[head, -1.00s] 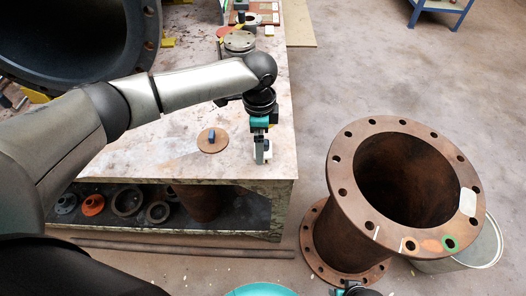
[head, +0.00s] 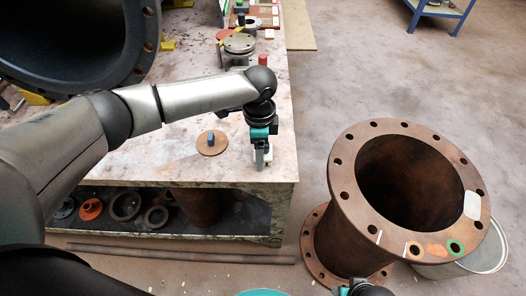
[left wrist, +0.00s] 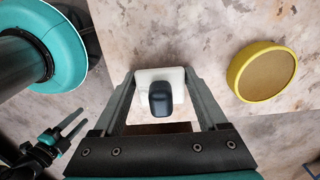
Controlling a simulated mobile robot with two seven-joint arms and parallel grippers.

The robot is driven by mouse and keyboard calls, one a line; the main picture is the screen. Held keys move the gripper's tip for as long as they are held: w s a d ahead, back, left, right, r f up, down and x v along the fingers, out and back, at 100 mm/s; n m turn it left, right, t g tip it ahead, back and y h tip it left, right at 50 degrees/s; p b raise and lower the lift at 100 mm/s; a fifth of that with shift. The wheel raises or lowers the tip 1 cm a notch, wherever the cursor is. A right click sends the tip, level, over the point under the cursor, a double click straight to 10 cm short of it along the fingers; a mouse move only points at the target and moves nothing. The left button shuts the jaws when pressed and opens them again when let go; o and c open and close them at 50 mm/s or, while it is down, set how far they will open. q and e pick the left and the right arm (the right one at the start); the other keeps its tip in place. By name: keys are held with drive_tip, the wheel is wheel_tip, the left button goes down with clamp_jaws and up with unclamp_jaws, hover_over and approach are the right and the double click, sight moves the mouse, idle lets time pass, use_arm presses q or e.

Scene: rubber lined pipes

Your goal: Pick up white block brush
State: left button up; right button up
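The white block brush (left wrist: 174,79) shows in the left wrist view as a pale square block with a dark rounded handle (left wrist: 160,99) on top. It is between the two fingers of my left gripper (left wrist: 160,78), which are apart on either side of it; I cannot tell whether they touch it. In the head view my left gripper (head: 261,158) points down near the right front edge of the worktable (head: 170,160), and the brush is not clearly visible there. My right gripper (left wrist: 72,124) shows at the lower left of the wrist view with its fingers apart.
A brown disc (head: 205,149) with a small blue piece lies left of my left gripper. A yellow-rimmed round thing (left wrist: 262,73) is right of the brush in the wrist view. A large rusty flanged pipe (head: 345,215) stands right of the table. Flanges lie on the lower shelf.

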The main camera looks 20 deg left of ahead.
use_arm(q)
drive_tip(key=c, duration=1.1)
drive_tip(key=shift+r, duration=0.15)
drive_tip(key=shift+c, duration=0.2)
drive_tip(key=shift+r, duration=0.15)
wheel_tip(320, 180, up, 7)
drive_tip(key=p, duration=0.3)
drive_tip(key=shift+r+p, duration=0.1)
drive_tip(key=shift+p, duration=0.25)
wheel_tip(320, 180, up, 12)
drive_tip(key=p, duration=0.4)
drive_tip(key=shift+r, duration=0.15)
use_arm(e)
drive_tip(key=s+d+f, duration=0.7)
drive_tip(key=s+f, duration=0.1)
drive_tip(key=s, duration=0.3)
drive_tip(key=shift+d+f+h, duration=0.25)
drive_tip(key=shift+f+h, duration=0.05)
drive_tip(key=shift+h, duration=0.1)
